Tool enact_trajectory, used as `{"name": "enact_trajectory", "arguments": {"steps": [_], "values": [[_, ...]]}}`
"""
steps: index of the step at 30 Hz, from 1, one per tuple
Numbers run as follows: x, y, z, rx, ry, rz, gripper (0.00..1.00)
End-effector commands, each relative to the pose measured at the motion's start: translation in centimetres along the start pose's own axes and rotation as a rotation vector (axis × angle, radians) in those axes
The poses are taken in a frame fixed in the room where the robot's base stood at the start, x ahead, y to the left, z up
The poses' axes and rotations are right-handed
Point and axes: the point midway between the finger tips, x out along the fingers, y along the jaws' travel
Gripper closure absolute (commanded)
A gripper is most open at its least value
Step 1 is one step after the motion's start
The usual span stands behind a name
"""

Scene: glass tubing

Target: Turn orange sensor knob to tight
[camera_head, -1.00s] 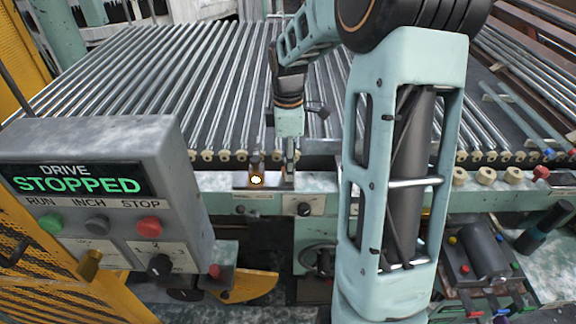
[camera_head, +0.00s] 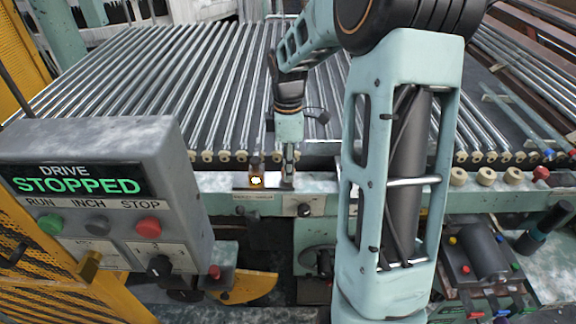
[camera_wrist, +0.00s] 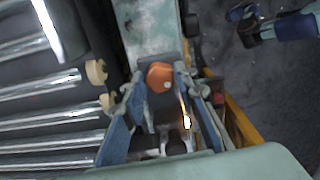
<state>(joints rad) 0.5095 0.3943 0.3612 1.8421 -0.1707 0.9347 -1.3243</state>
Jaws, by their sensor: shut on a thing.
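The orange sensor knob (camera_wrist: 160,76) shows in the wrist view between the tips of my gripper's blue-lined fingers (camera_wrist: 159,84). My gripper is shut on it, with one finger on each side. In the head view my gripper (camera_head: 288,178) points down at the front rail of the roller bed, and the knob cannot be made out there. A small sensor block with a glowing yellow lamp (camera_head: 256,181) sits on the rail just left of the gripper. A lit spot (camera_wrist: 187,121) also shows by the right finger in the wrist view. The knob's marking cannot be read.
The roller bed with glass tubes (camera_head: 190,90) lies behind the rail (camera_head: 225,180). A grey drive panel (camera_head: 110,190) reading STOPPED stands at the front left. A black selector (camera_head: 304,210) is on the rail front below the gripper. A motor unit (camera_head: 485,250) is at the right.

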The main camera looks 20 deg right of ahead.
Motion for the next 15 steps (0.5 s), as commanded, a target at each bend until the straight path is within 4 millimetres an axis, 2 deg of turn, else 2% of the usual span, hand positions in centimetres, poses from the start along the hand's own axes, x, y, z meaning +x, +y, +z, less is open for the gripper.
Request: {"name": "enact_trajectory", "arguments": {"steps": [8, 15], "values": [[-0.04, 0.00, -0.05, 0.101, 0.000, 0.000, 0.97], [-0.03, -0.01, -0.08, 0.296, 0.000, -0.001, 0.97]]}}
